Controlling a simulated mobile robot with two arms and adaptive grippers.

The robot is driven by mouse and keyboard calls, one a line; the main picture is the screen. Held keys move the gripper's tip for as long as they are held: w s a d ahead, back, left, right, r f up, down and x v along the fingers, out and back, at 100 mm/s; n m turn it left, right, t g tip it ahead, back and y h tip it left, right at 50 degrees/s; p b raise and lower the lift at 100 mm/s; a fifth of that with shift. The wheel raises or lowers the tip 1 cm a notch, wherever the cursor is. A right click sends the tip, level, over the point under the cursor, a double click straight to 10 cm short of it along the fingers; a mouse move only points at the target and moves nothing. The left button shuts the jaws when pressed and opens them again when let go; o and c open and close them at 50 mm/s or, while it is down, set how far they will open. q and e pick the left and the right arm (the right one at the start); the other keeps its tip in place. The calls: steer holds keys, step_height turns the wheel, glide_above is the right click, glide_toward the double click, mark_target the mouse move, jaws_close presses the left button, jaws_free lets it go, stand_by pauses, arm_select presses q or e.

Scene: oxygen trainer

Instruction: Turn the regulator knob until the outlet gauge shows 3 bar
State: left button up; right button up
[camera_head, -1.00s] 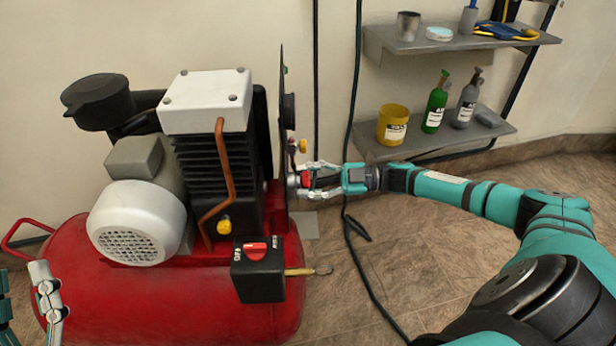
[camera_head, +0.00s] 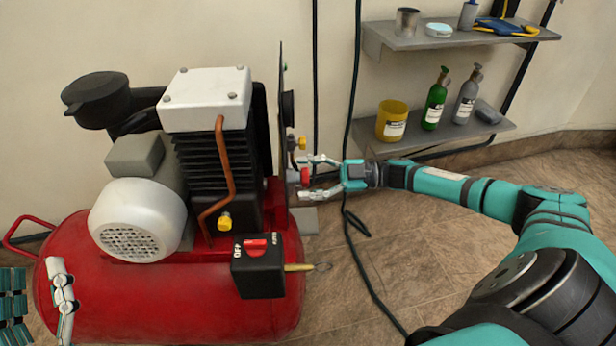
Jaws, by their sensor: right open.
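The red regulator knob (camera_head: 305,176) sits on the right side of a thin upright panel (camera_head: 282,140), which I see edge-on. My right gripper (camera_head: 314,177) is open, with one finger above and one below the knob's level. The knob is at the fingertip end, with a gap between it and the fingers. A dark round gauge (camera_head: 288,106) sticks out of the panel higher up. Its face is turned away, so I cannot read it. My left gripper (camera_head: 63,296) is partly in view at the lower left, and its opening is unclear.
The red compressor tank (camera_head: 165,315) carries a white-topped pump (camera_head: 206,98) and a black switch box (camera_head: 258,275). A yellow-tipped fitting (camera_head: 301,142) is above the knob. A dark hose (camera_head: 352,215) hangs behind my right gripper. Shelves (camera_head: 440,138) with bottles are at the right.

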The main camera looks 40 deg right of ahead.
steer(key=v, duration=1.2)
steer(key=shift+d, duration=0.1)
